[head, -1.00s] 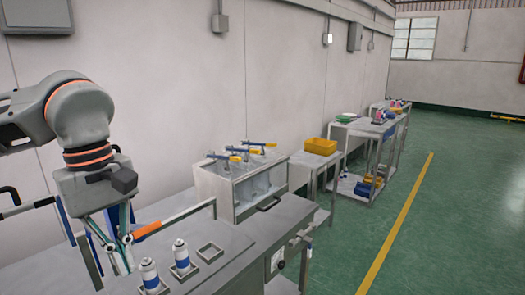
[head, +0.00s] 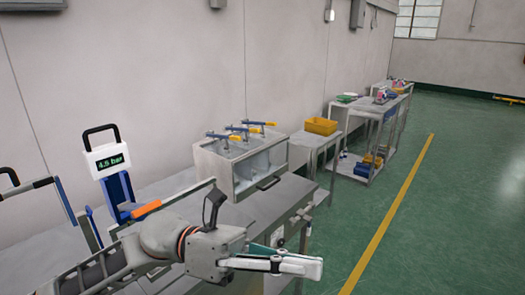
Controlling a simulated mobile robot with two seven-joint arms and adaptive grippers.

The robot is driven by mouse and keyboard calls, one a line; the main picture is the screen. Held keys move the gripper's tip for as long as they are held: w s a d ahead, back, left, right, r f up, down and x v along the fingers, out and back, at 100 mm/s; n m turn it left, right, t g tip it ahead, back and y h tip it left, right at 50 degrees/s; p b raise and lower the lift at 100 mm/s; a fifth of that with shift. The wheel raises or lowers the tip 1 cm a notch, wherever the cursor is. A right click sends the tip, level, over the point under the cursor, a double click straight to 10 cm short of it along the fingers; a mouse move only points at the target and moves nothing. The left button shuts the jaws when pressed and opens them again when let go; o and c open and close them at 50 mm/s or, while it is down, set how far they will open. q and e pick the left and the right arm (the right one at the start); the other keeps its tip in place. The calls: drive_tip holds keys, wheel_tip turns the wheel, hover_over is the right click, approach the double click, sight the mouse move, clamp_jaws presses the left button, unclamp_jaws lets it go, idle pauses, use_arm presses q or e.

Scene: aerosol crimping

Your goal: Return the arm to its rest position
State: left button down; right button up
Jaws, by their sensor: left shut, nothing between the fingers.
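My left arm comes in from the lower left in the head view and reaches across the front of the bench. My left gripper (head: 312,268) is at the lower middle, pointing right, past the bench's front edge. Its fingers are shut with nothing between them. My right gripper does not show.
A grey bench (head: 262,206) carries a pressure display reading 4.5 bar (head: 110,161), an orange-handled lever (head: 147,209) and a grey box (head: 262,169) with blue-and-yellow handles. A yellow bin (head: 321,126) stands on a table behind. The green floor (head: 440,220) at right is clear.

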use_arm(q)
drive_tip(key=w+a+f+n+t+h, duration=0.1)
drive_tip(key=w+n+t+h, duration=0.1)
drive_tip(key=w+n+t, duration=0.45)
drive_tip(key=w+a+f+n+t+h, duration=0.2)
drive_tip(key=w+n+t+h, duration=0.1)
drive_tip(key=n+t, duration=0.55)
drive_tip(key=w+a+f+n+t+y, duration=0.3)
drive_tip(key=a+f+n+t+y, duration=0.25)
drive_tip(key=f+n, duration=0.35)
drive_tip(key=w+a+f+n+t+y, duration=0.35)
drive_tip(key=f+n+y, duration=0.3)
drive_tip(key=n, duration=0.45)
drive_tip(key=s+a+f+n+g+y, duration=0.1)
drive_tip(key=s+a+f+n+y, duration=0.2)
drive_tip(key=f, duration=0.5)
drive_tip(key=s+a+f+n+g+y, duration=0.1)
drive_tip(key=a+f+n+y, duration=0.1)
drive_tip(key=a+f+n, duration=0.4)
drive_tip(key=s+a+f+n+g+y, duration=0.2)
drive_tip(key=s+a+f, duration=0.1)
drive_tip(key=s+f, duration=0.4)
drive_tip(key=s+a+f+n+g+y, duration=0.2)
drive_tip(key=s+a+f, duration=0.2)
drive_tip(key=s+f, duration=0.3)
wheel_tip(320, 180, down, 4)
drive_tip(key=shift+s+f+n+g, duration=0.1)
drive_tip(key=shift+s+n+g, duration=0.2)
drive_tip(key=shift+s+g, duration=0.1)
drive_tip(key=shift+w, duration=0.1)
